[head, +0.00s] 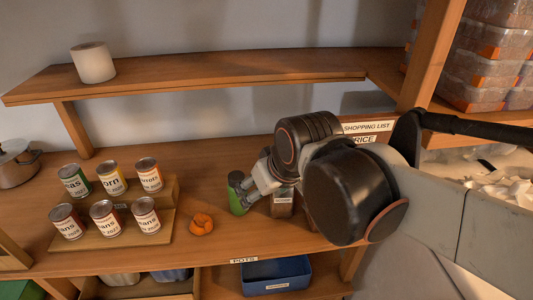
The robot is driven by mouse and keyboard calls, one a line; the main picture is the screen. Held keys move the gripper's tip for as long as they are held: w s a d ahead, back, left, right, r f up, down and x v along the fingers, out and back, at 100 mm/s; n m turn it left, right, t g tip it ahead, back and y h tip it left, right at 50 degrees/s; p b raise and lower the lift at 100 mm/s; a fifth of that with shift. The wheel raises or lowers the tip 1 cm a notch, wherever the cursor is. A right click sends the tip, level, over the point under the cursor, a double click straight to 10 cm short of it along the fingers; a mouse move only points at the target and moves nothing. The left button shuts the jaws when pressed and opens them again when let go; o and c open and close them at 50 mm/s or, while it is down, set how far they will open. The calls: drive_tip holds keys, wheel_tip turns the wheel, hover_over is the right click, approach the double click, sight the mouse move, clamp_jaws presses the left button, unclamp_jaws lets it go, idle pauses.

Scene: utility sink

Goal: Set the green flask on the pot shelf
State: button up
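The green flask (236,197), a dark-topped green cylinder, is upright at the middle of the wooden shelf (190,245) whose front edge bears a "POTS" label. My gripper (243,191) reaches in from the right, with its fingers at the flask's right side and partly over it. Whether the fingers are closed on the flask cannot be told, nor whether its base touches the shelf.
Several cans (103,215) stand on a stepped wooden stand at the left, with an orange crumpled item (201,224) beside it. A jar (282,204) is close under my gripper. A metal pot (15,165) stands far left. An upper shelf (200,72) holds a white roll (93,63).

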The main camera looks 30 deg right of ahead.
drive_tip(key=shift+m+t, duration=0.4)
drive_tip(key=shift+m, duration=0.1)
drive_tip(key=s, duration=0.4)
drive_tip(key=shift+s+f, duration=0.1)
drive_tip(key=shift+f, duration=0.25)
